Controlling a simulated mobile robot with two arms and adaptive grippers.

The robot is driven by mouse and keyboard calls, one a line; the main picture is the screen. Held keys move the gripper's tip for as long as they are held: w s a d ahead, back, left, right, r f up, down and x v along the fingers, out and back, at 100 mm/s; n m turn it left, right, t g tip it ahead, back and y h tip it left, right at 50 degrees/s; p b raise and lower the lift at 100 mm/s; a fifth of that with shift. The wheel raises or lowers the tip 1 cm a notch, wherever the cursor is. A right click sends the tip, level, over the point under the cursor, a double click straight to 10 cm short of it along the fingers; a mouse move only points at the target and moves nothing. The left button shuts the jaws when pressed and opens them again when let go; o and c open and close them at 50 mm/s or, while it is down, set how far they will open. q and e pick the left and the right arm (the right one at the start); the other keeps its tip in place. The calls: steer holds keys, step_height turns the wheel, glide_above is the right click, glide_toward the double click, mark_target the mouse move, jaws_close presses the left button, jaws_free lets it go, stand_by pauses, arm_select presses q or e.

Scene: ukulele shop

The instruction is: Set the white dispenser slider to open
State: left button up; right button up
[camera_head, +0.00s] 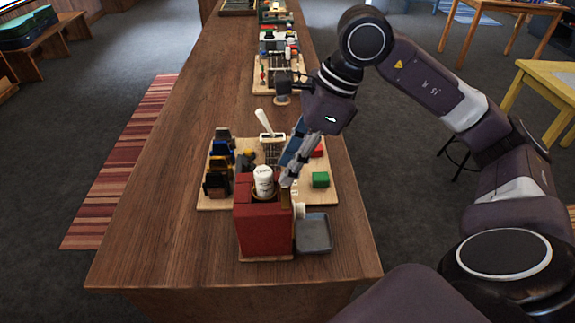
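A red box-shaped dispenser (264,228) stands near the front end of the long wooden counter. A white cylinder with dark lettering (263,182) stands upright in its top. A small white part (299,211) shows at its right side, above a grey tray; I cannot tell for sure whether this is the slider or how it is set. My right gripper (287,181) points down at the dispenser's back right edge, close to the white cylinder. I cannot tell whether it touches anything or how far its fingers are apart. My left gripper is out of view.
A grey tray (314,234) sits right of the dispenser. Behind it, a wooden board (328,197) holds a green block (320,179), a white-handled lever (264,122) and dark stands (218,165) at left. More boards line the counter farther back. The counter's left side is clear.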

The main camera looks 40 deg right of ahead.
steer(key=v, duration=1.1)
steer(key=shift+d, duration=0.15)
steer(key=shift+w+f, duration=0.1)
steer(key=shift+f, duration=0.1)
